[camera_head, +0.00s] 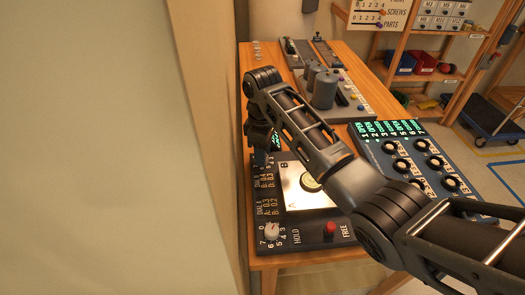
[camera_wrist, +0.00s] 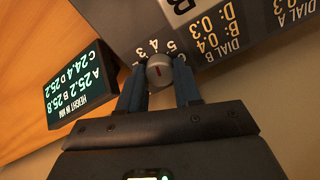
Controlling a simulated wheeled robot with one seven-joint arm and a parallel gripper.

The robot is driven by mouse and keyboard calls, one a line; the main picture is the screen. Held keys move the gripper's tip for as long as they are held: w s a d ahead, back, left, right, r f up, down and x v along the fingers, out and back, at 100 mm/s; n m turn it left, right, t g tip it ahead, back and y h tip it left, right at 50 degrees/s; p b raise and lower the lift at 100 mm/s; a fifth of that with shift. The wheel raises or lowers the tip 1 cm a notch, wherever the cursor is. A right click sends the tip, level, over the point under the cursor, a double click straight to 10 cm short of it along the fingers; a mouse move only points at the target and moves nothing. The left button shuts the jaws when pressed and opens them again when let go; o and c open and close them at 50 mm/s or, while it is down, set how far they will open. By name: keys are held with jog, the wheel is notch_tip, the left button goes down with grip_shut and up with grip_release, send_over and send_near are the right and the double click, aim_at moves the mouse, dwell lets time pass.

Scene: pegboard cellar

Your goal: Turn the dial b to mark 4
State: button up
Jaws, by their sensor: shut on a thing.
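My gripper (camera_wrist: 160,80) is shut on the knob, one finger at each side. In the head view my gripper (camera_head: 261,152) is at the far left corner of the dark panel (camera_head: 300,238), and my arm hides dial b there. The dial b readout (camera_wrist: 208,36) shows in the wrist view.
Another dial (camera_head: 271,231) with a pale knob and a red button (camera_head: 330,228) sit at the panel's near edge. A metal plate (camera_head: 297,193) lies mid-panel. A height display (camera_wrist: 82,86) stands beside dial b. A blue knob panel (camera_head: 400,160) is at right. A wall borders the bench's left.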

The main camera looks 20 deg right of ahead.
jog(key=shift+m, duration=0.3)
dwell(0.4)
jog(key=o, duration=1)
jog(key=shift+o, duration=0.2)
jog(key=shift+r+b, duration=0.5)
jog(key=shift+r, duration=3.4)
jog(key=shift+s, duration=0.1)
